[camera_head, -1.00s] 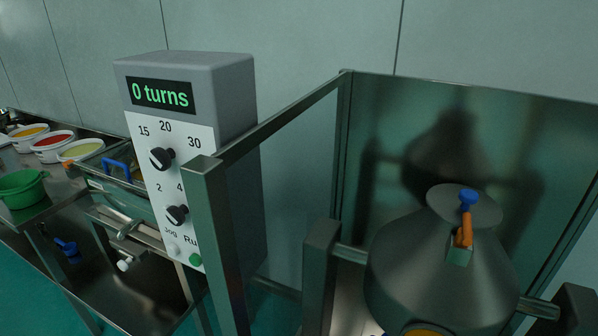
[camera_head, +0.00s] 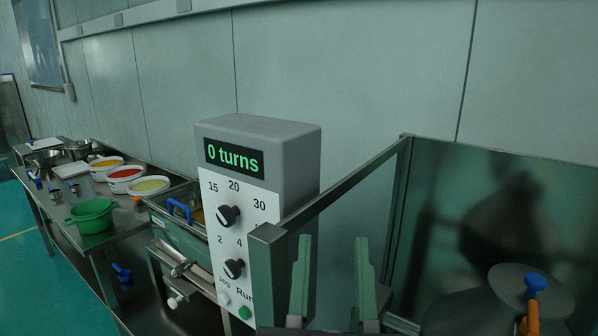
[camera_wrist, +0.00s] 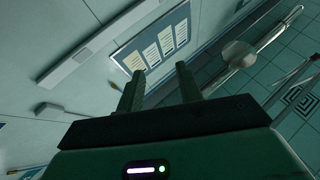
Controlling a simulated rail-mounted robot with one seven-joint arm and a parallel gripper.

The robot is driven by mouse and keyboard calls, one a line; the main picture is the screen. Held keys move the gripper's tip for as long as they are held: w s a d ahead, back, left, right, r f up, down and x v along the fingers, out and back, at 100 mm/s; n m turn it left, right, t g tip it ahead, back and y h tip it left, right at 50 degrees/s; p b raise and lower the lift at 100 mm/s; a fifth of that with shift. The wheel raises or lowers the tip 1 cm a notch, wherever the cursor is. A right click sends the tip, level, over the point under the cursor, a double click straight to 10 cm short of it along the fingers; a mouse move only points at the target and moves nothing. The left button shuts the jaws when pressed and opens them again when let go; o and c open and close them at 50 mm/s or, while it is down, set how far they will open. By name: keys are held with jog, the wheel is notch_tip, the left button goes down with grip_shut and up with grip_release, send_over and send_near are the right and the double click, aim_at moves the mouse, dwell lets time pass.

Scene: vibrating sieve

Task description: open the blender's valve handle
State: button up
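The blender is a grey metal cone (camera_head: 462,312) at the lower right of the head view, partly cut off by the frame. An orange lever (camera_head: 530,318) and a blue knob (camera_head: 536,283) sit on its top; I cannot tell for certain which is the valve handle. My gripper (camera_head: 331,240) is raised in the lower middle, left of the blender and apart from it. Its two fingers are spread with nothing between them. In the wrist view the open fingers (camera_wrist: 157,78) point toward a wall and floor; the blender does not show there.
A control box (camera_head: 290,165) reading "0 turns" stands behind and left of my gripper. A metal guard frame (camera_head: 345,190) surrounds the blender. At left, a table carries several bowls and a green pot (camera_head: 92,217). A blue-handled tray (camera_head: 180,209) is beside the box.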

jog(key=s+a+r+t+y, duration=0.1)
jog(key=s+a+r+y, duration=0.15)
jog(key=s+r, duration=0.25)
notch_tip(320, 180, up, 38)
jog(key=n+p, duration=0.1)
jog(key=p, duration=3.7)
jog(key=shift+s+a, duration=0.35)
jog(key=shift+s, duration=0.1)
jog(key=shift+f+h, duration=0.15)
jog(key=shift+h, duration=0.1)
